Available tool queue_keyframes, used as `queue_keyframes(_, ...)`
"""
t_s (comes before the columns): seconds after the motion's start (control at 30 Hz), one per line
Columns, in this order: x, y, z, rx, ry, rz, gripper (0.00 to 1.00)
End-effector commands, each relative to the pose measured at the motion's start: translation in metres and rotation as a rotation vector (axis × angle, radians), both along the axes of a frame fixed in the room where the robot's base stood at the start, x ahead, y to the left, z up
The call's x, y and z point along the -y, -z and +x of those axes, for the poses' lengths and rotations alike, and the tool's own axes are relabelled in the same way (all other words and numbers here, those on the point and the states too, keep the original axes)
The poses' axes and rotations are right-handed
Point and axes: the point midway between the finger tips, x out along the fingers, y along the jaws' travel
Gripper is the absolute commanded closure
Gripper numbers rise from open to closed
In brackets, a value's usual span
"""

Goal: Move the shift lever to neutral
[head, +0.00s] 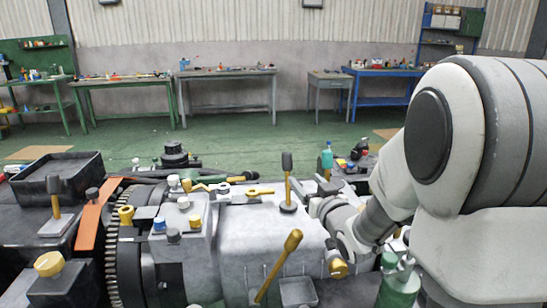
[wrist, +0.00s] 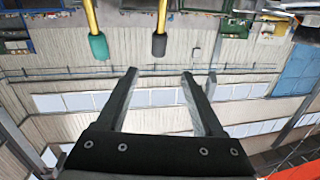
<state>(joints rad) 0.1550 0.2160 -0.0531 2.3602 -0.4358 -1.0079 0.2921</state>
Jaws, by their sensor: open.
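A lever with a black knob and a yellow shaft (head: 288,178) stands nearly upright from a dark round base on the grey gearbox housing (head: 245,235) in the head view. My gripper (head: 318,195) is just right of this lever, open and apart from it. In the wrist view, which looks upside down, my open gripper (wrist: 159,76) has nothing between its fingers. A black knob on a yellow shaft (wrist: 159,44) shows beyond the fingertips, roughly in line with the gap. A teal knob on a yellow shaft (wrist: 98,46) is to its left. No gear markings are legible.
A tilted yellow lever (head: 279,265) rises at the housing's front. Another black-knobbed lever (head: 54,190) stands far left near an orange bar (head: 95,215) and a black tray (head: 57,178). A teal-topped item (head: 327,157) is behind my gripper. Workbenches line the far wall.

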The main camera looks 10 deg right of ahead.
Motion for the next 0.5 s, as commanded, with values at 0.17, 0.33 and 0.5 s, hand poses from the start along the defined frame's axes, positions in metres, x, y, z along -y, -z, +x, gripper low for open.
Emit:
queue_keyframes(0.17, -0.002, 0.009, 0.004, 0.037, -0.024, 0.020, 0.31)
queue_keyframes(0.33, -0.006, 0.008, 0.017, 0.043, -0.029, 0.021, 0.31)
queue_keyframes(0.5, -0.011, 0.008, 0.046, 0.043, -0.029, 0.021, 0.31)
